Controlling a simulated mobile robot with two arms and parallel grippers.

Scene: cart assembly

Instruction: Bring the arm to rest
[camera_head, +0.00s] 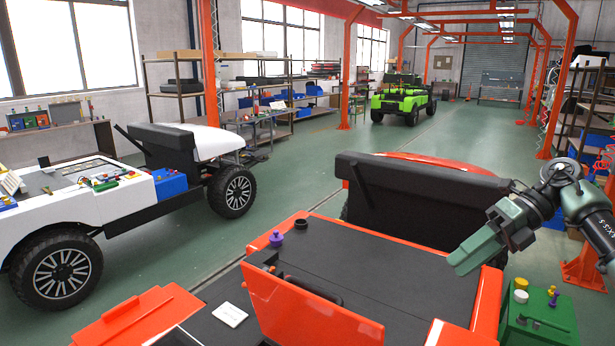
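My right arm comes in from the right edge. Its green gripper (462,262) hangs over the right rear side of the orange cart (487,310), pointing down and to the left. The gripper is seen from the side, so I cannot tell whether its fingers are apart. No held object shows at its tips. My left arm and gripper are not in view.
The orange cart has a black seat back (425,190), a dark deck (370,265) and a raised orange panel (305,310). A green box (540,325) with small knobs stands below my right arm. A white cart (60,205) is at left.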

